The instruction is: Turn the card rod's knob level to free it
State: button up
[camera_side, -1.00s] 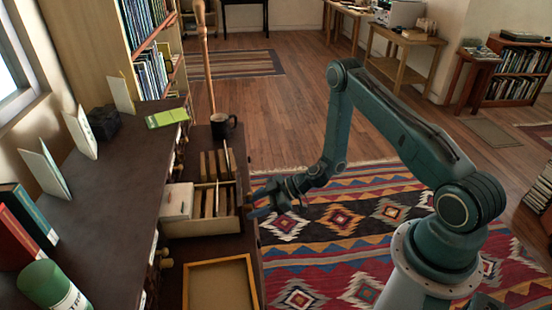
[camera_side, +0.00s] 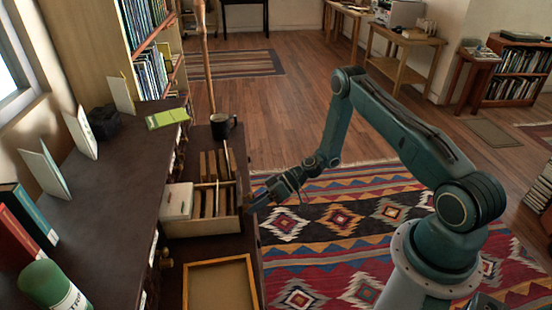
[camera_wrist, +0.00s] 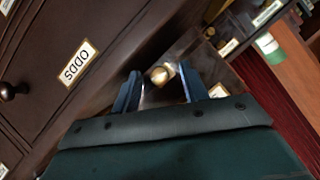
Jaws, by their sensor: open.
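A round brass knob (camera_wrist: 161,74) shows between the two blue fingers of my gripper (camera_wrist: 160,78) in the wrist view. The fingers are spread with gaps beside the knob, and I cannot tell whether they touch it or how it is turned. In the side view, my gripper (camera_side: 264,198) is at the right end of a wooden card tray (camera_side: 176,231) with dividers (camera_side: 210,198). The tray's end and the knob are hidden there. The rod cannot be made out.
A dark cabinet front with an "ODDS" label (camera_wrist: 80,62) and a dark knob (camera_wrist: 12,92) is at left in the wrist view. A dark mug (camera_side: 222,126) stands behind the tray, and a wood-framed tray (camera_side: 220,284) lies in front. Open rug (camera_side: 340,235) lies to the right.

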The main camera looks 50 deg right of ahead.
jog(key=s+d+r+m+y, duration=0.1)
jog(key=s+d+r+m, duration=0.15)
jog(key=d, duration=0.55)
jog(key=s+a+r+g+h, duration=0.1)
jog(key=s+a+r+h, duration=0.1)
jog(key=r, duration=0.6)
jog(key=s+a+r+n+g+h, duration=0.1)
jog(key=s+a+r+h, duration=0.1)
jog(key=r, duration=0.7)
jog(key=s+a+r+g+h, duration=0.1)
jog(key=s+a+r+h, duration=0.1)
jog(key=r, duration=0.7)
jog(key=shift+s+a+g+h, duration=0.25)
jog(key=shift+a+g+h, duration=0.25)
jog(key=shift+h, duration=0.5)
jog(key=shift+n, duration=0.25)
